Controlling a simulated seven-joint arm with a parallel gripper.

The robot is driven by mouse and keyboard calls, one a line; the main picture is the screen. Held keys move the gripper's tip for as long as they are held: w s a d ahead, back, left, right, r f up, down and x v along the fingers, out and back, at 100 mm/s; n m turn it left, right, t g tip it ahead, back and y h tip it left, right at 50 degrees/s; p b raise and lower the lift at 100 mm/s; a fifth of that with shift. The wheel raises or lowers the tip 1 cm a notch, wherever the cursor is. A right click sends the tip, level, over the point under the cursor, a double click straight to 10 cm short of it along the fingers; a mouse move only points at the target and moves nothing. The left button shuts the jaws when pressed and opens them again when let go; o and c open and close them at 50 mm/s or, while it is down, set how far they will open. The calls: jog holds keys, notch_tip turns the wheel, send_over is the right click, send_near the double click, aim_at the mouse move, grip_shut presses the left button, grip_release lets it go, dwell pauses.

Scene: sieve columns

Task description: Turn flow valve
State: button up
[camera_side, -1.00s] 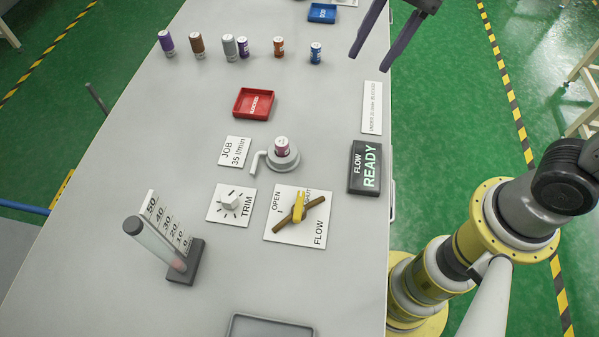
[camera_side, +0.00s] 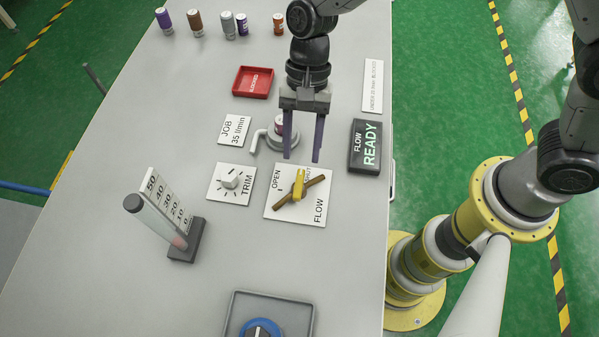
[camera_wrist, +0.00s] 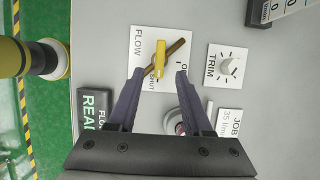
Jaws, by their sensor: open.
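The flow valve (camera_side: 298,185) is a yellow handle with a brown crossbar on a white plate marked OPEN, SHUT and FLOW. The yellow handle points toward the SHUT side, and the crossbar lies at a slant. It also shows in the wrist view (camera_wrist: 160,60), ahead of the fingertips. My gripper (camera_side: 302,158) is open and empty, with its two dark fingers pointing down. It hangs above and behind the valve plate, over the column holder, and is apart from the handle. It also shows in the wrist view (camera_wrist: 158,73), with the fingers spread wide.
The column holder (camera_side: 262,141) with a column is partly hidden behind my fingers. The TRIM knob (camera_side: 230,180) and the flow gauge (camera_side: 160,225) stand left. A READY display (camera_side: 366,147) stands right. A grey tray (camera_side: 232,310) with a blue-rimmed part is in front; several columns stand behind.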

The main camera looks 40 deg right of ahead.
aim_at(299, 182)
jog(key=x, duration=0.7)
jog(key=shift+c, duration=0.3)
grip_shut()
